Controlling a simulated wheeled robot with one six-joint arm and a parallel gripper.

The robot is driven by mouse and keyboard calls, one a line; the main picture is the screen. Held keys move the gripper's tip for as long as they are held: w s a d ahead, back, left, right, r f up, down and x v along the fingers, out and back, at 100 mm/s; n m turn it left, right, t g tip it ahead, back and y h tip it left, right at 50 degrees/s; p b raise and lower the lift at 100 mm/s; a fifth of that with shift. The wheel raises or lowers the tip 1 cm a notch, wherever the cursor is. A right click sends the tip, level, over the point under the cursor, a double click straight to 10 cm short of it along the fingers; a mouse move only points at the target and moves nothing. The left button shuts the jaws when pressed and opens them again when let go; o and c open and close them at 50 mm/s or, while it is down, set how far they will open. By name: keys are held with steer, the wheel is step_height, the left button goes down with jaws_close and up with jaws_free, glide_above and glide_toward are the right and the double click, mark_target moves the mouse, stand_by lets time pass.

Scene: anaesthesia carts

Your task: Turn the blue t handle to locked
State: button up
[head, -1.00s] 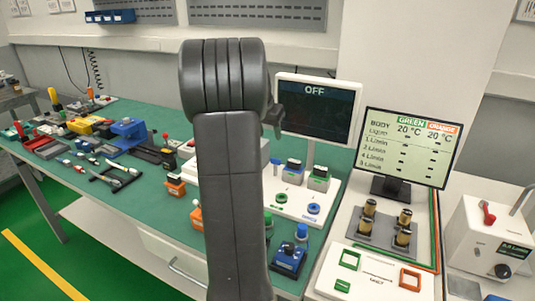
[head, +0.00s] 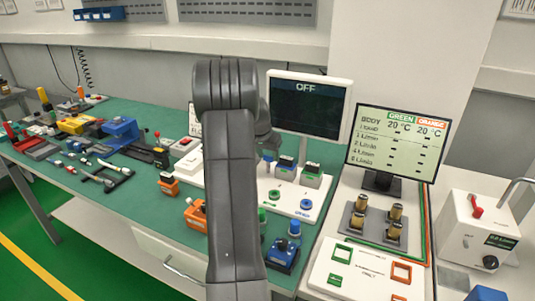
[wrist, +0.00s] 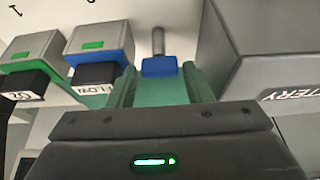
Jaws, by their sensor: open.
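A small blue piece on a grey round shaft (wrist: 160,65), which looks like the blue T handle, shows between my fingertips in the wrist view. My gripper (wrist: 160,88) has its two green fingers apart, one on each side of the blue piece. I cannot tell whether they touch it or how far it is from them. In the head view a small blue top (head: 268,159) shows beside my arm and may be the same handle. My arm hides the gripper there. The handle's locked mark is not readable.
Grey blocks with black labelled plugs (wrist: 95,72) stand left of the fingers in the wrist view. A large grey box marked BATTERY (wrist: 265,60) is close on the right. A monitor reading OFF (head: 308,105) stands behind. The bench's left part holds many tools.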

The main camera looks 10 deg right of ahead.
steer(key=c, duration=0.7)
steer(key=shift+n, duration=0.3)
steer(key=n+y+p, duration=0.1)
steer(key=n, duration=0.1)
steer(key=shift+d+r+n+t, duration=0.1)
steer(key=shift+d+n+t, duration=0.05)
steer(key=shift+n+t, duration=0.2)
steer(key=shift+n+y, duration=0.5)
steer(key=shift+n, duration=0.75)
steer(key=n+y, duration=0.1)
steer(key=n, duration=0.2)
steer(key=n+y, duration=0.1)
steer(key=n, duration=0.2)
steer(key=shift+d+b, duration=0.2)
steer(key=shift+b, duration=0.15)
steer(key=n+g+y, duration=0.1)
steer(key=n, duration=0.2)
steer(key=n+y, duration=0.1)
steer(key=n, duration=0.2)
steer(key=shift+w+d+g, duration=0.1)
steer(key=shift+g, duration=0.25)
